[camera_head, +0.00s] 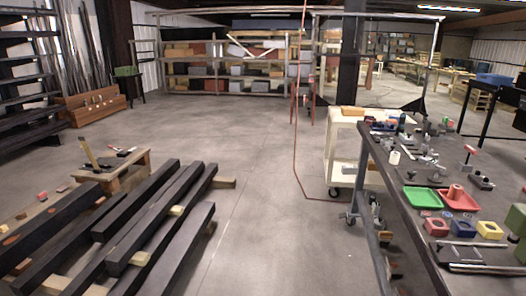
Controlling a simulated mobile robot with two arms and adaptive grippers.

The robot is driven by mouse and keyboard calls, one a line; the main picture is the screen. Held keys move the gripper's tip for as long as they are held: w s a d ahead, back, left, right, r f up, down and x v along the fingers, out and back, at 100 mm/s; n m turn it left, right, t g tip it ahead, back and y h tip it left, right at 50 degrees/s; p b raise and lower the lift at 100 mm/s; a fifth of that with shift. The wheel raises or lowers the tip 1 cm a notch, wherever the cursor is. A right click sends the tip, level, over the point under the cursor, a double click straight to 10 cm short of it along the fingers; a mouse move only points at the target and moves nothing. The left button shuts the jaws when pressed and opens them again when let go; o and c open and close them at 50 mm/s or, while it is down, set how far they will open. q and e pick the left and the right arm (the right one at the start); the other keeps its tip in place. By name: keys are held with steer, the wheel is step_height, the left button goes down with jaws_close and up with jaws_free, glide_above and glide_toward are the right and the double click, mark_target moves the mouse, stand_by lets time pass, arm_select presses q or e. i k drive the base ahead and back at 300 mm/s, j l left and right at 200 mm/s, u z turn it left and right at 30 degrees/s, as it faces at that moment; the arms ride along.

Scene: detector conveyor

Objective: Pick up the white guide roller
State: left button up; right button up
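No white guide roller can be made out for certain. A small white upright cylinder (394,157) stands on the dark workbench (408,215) at the right; it is too small to tell what it is. Neither of my grippers shows in the head view.
The workbench also holds a green tray (422,198), a red tray (458,200) and several small blocks and tools. A cream cart (343,160) stands behind it. Dark beams (150,215) lie stacked at the left, by a low wooden stool (115,173). The middle floor is clear.

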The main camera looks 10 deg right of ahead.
mark_target(394, 156)
steer(key=i+z, duration=0.15)
steer(key=i, duration=0.45)
steer(key=i+z, duration=0.2)
steer(key=i, duration=0.35)
steer(key=i+j+z, duration=0.15)
steer(key=i, duration=0.45)
steer(key=i+l+z, duration=0.15)
steer(key=i+z, duration=0.95)
steer(key=z, duration=0.15)
steer(key=i+j+z, duration=0.25)
steer(key=z, duration=0.15)
steer(key=i, duration=0.1)
